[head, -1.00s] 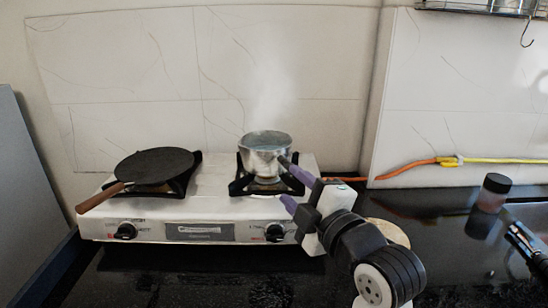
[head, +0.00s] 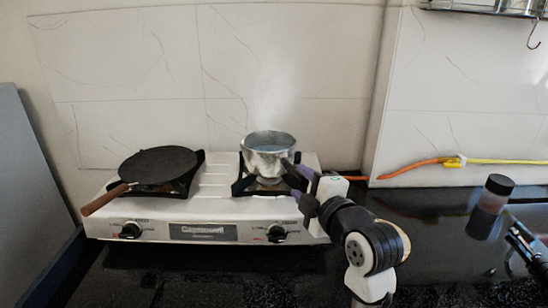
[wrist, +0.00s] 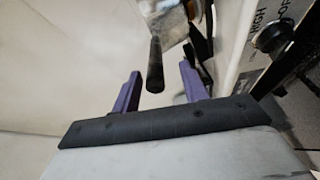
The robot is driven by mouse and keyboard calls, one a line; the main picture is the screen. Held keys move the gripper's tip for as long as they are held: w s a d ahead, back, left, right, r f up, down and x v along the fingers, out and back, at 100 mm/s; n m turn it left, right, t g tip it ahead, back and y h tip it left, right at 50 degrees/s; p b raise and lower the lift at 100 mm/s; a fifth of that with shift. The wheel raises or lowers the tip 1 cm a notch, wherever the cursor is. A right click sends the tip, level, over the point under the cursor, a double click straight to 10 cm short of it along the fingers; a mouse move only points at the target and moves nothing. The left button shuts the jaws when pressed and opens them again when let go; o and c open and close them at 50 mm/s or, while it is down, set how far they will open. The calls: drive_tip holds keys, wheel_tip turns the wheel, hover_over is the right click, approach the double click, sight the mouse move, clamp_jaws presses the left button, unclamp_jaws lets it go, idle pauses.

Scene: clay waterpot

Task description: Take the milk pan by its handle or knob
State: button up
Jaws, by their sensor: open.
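The milk pan (head: 262,160), a small silver metal pot, stands upright on the right burner of the stove, with steam above it. In the wrist view, its dark handle (wrist: 155,62) points toward my gripper (wrist: 160,68), and part of the silver pan body (wrist: 172,22) shows at the top. My gripper also shows in the head view (head: 292,180), just right of and below the pan. It is open and empty. The handle's end appears between the two purple fingers, with gaps on both sides; I cannot tell the exact depth. In the head view the fingers largely hide the handle.
The white two-burner stove (head: 215,205) has black pan supports and front knobs. A flat dark pan (head: 158,164) with a wooden handle sits on the left burner. A tiled wall stands behind. A dark-lidded jar (head: 492,195) stands on the black counter at right.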

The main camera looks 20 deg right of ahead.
sight(296, 175)
drive_tip(key=w+p, duration=0.1)
drive_tip(key=w, duration=0.3)
clamp_jaws()
